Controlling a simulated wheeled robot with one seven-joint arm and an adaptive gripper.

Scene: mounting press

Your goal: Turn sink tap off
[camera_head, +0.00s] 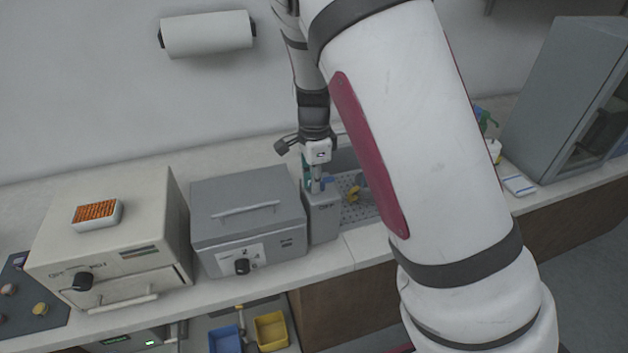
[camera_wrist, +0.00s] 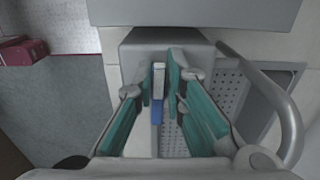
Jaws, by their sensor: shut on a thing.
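The sink (camera_head: 362,212) has a perforated grey floor and sits in the counter, partly hidden behind my arm. My gripper (camera_head: 315,186) points down at the sink's left side, by a grey block. In the wrist view its teal fingers (camera_wrist: 160,82) close around a narrow upright lever with a pale top and a blue part (camera_wrist: 157,110), which looks like the tap handle. A blue bit (camera_head: 328,183) also shows beside the gripper in the head view. A curved grey pipe (camera_wrist: 286,105) arches at the right of the wrist view. I cannot tell whether water runs.
A grey box machine (camera_head: 247,222) and a cream machine (camera_head: 110,240) stand left of the sink. A yellow object (camera_head: 357,189) is at the sink. A large grey cabinet (camera_head: 560,90) stands at right. Blue (camera_head: 226,340) and yellow bins (camera_head: 271,330) sit below the counter.

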